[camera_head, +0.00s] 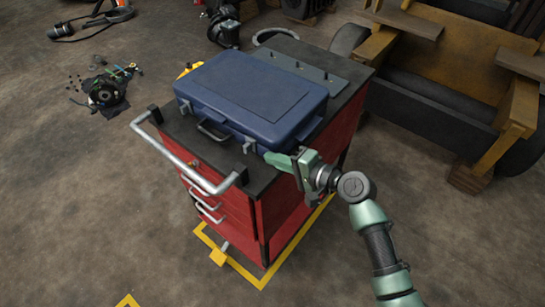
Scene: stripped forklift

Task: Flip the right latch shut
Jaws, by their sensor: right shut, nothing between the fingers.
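A blue case (250,95) lies closed on the dark top of a red tool cart (272,210). Its black handle (212,132) is on the front side facing the cart's push bar. The left latch (184,107) is a small grey piece left of the handle. The right latch (249,146) is a grey piece near the case's right front corner; I cannot tell its exact position. My right gripper (280,160) is shut and empty, its green fingers beside the case's right front corner, just right of the right latch. My left gripper is out of view.
A silver push bar (190,165) juts from the cart's near left side. A grey plate (305,65) lies behind the case. The stripped forklift (450,60) stands at the right. Loose parts (105,90) lie on the floor at left. Yellow tape (240,268) marks the floor.

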